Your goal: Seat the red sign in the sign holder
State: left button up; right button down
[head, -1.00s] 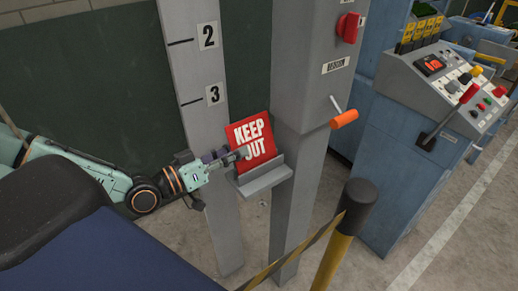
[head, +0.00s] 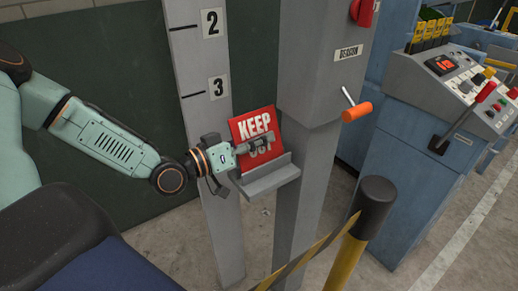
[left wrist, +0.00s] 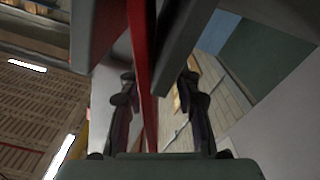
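The red sign (head: 250,127), lettered "KEEP OUT", stands slightly tilted in the grey sign holder (head: 270,182); its lower edge is hidden behind the holder's front lip. My left gripper (head: 262,144) reaches in from the left, one finger showing in front of the sign and covering part of the lower word. In the left wrist view the fingers of the left gripper (left wrist: 158,88) are spread apart, with the edge of the red sign (left wrist: 139,50) between them, nearer the left finger. Grey walls, seemingly of the holder, flank the sign there. My right gripper is not in view.
A grey post (head: 208,120) with numbers stands behind the holder, and a grey "BEACON" column (head: 310,90) with an orange-handled lever (head: 356,111) stands to its right. A black-topped yellow post (head: 358,225) with striped tape is in front. A blue control console (head: 415,160) stands at right.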

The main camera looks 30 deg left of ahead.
pick_arm(q)
jog(key=shift+s+d+r, duration=0.3)
jog(key=shift+s+r, duration=0.1)
jog(key=shift+r, duration=0.05)
jog(key=shift+c, duration=0.2)
jog(key=shift+w+a+f, duration=0.2)
jog(key=shift+w+f, duration=0.05)
jog(key=shift+w, duration=0.05)
jog(key=c, duration=0.4)
jog(key=shift+c, duration=1)
jog(key=shift+s+d+r, duration=0.15)
jog(key=shift+s, duration=0.1)
grip_shut()
jog(key=shift+w, duration=0.15)
